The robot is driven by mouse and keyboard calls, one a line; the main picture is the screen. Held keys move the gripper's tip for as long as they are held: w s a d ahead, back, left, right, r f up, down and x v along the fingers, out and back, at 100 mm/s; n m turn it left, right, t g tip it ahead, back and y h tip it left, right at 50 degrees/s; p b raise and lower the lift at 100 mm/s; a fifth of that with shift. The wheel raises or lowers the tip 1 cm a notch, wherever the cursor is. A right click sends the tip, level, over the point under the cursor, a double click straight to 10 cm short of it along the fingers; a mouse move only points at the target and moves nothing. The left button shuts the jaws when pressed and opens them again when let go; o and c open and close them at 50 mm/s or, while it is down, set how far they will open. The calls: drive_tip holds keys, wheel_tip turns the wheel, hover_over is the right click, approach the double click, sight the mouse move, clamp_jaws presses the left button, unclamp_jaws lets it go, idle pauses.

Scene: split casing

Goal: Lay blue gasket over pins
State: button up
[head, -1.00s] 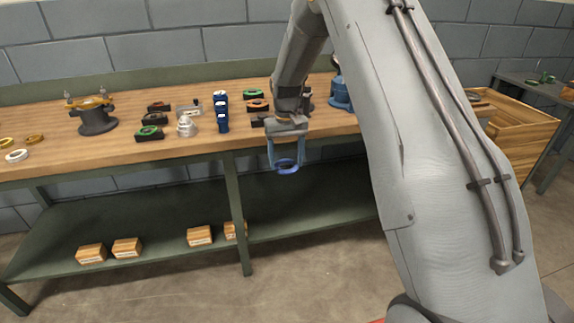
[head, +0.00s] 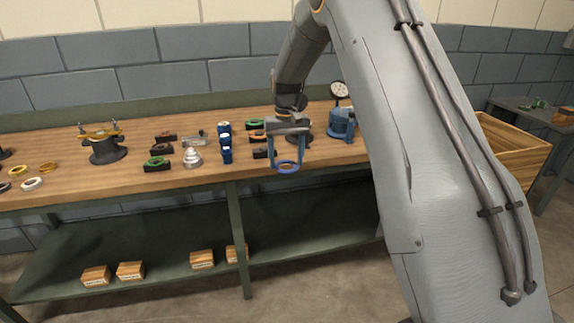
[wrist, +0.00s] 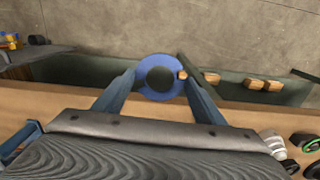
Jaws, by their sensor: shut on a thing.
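The blue gasket (head: 287,173) is a flat ring between the fingertips of my gripper (head: 287,166). In the head view it hangs roughly level, overlapping the bench's front edge. In the wrist view the gasket (wrist: 160,60) shows its open centre, with a finger of my gripper (wrist: 160,76) on each side. The lower shelf and floor lie behind it. A dark casing (head: 106,150) with a gold-coloured flange stands on the bench at left, well away from my gripper. Two upright pins (head: 114,125) rise from its flange. The wrist view does not show the casing.
Blue cylinders (head: 226,154), a silver stepped part (head: 192,157) and several dark parts with coloured rings stand between gripper and casing. Loose rings (head: 32,184) lie at far left. A blue gauge stand (head: 341,125) is right of my gripper.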

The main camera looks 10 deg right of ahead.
wheel_tip(320, 180, up, 10)
drive_tip(key=p, duration=0.4)
drive_tip(key=shift+f, duration=0.15)
